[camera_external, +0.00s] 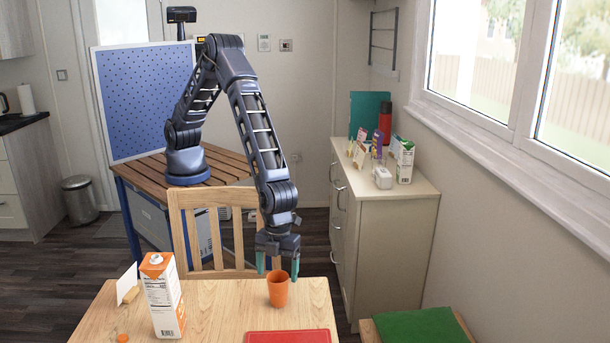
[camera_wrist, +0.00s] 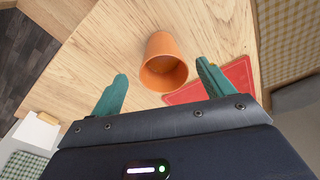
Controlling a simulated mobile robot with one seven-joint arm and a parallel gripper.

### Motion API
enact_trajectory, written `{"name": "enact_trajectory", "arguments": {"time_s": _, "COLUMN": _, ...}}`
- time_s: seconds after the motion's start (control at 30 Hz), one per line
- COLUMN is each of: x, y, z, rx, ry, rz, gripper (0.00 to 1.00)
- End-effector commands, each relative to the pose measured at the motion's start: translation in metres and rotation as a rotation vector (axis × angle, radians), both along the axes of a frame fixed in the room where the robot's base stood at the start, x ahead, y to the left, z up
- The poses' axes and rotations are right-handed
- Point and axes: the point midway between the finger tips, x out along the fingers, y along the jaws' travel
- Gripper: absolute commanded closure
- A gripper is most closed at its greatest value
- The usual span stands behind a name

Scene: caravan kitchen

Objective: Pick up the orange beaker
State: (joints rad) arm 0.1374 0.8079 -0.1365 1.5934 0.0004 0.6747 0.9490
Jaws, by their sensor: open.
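The orange beaker (camera_external: 278,289) stands upright on the wooden table (camera_external: 228,297) near its far edge. In the wrist view the beaker (camera_wrist: 162,62) shows its open mouth, ahead of and between my two teal fingers. My gripper (camera_external: 278,266) points down just above and behind the beaker in the external view. Its fingers are apart and nothing is between them. In the wrist view my gripper (camera_wrist: 160,82) has a finger to either side of the beaker, with no contact that I can see.
A red board (camera_external: 288,337) lies on the table in front of the beaker; its edge is close by in the wrist view. An orange-and-white carton (camera_external: 162,295) stands to the left. A chair back (camera_external: 220,225) rises behind the table. A cabinet (camera_external: 385,220) stands to the right.

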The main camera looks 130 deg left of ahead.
Motion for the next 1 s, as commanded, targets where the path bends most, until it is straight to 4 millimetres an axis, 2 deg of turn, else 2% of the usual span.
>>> {"name": "enact_trajectory", "arguments": {"time_s": 0.17, "x": 0.003, "y": -0.002, "z": -0.014, "rx": 0.001, "ry": 0.001, "rz": 0.0, "gripper": 0.2}}
{"name": "enact_trajectory", "arguments": {"time_s": 0.43, "x": 0.007, "y": -0.008, "z": -0.047, "rx": 0.0, "ry": 0.0, "rz": 0.0, "gripper": 0.2}}
{"name": "enact_trajectory", "arguments": {"time_s": 0.67, "x": 0.008, "y": -0.008, "z": -0.05, "rx": -0.001, "ry": -0.001, "rz": 0.0, "gripper": 0.2}}
{"name": "enact_trajectory", "arguments": {"time_s": 0.73, "x": 0.008, "y": -0.008, "z": -0.05, "rx": -0.001, "ry": -0.001, "rz": 0.0, "gripper": 0.28}}
{"name": "enact_trajectory", "arguments": {"time_s": 0.93, "x": 0.008, "y": -0.008, "z": -0.05, "rx": -0.001, "ry": -0.001, "rz": 0.0, "gripper": 0.67}}
{"name": "enact_trajectory", "arguments": {"time_s": 1.0, "x": 0.008, "y": -0.008, "z": -0.05, "rx": -0.001, "ry": -0.001, "rz": 0.0, "gripper": 0.71}}
